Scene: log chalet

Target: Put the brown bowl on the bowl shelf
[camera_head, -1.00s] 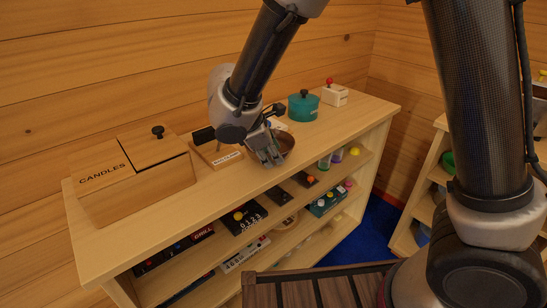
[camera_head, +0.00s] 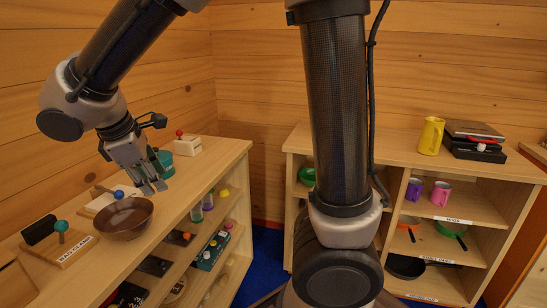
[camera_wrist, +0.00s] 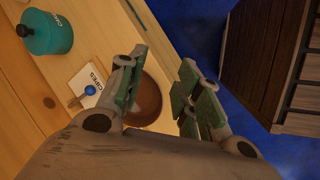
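The brown bowl (camera_head: 123,218) sits upright on the wooden top of the left cabinet, near its front edge. My gripper (camera_head: 153,188) is above and just beyond the bowl in the head view, apart from it. In the wrist view the bowl (camera_wrist: 150,98) shows below my gripper (camera_wrist: 160,98), partly hidden by the left finger. The fingers are spread wide with nothing between them.
A yellow jug (camera_head: 431,136) stands on the right cabinet. Blue floor (camera_head: 267,250) lies between the cabinets.

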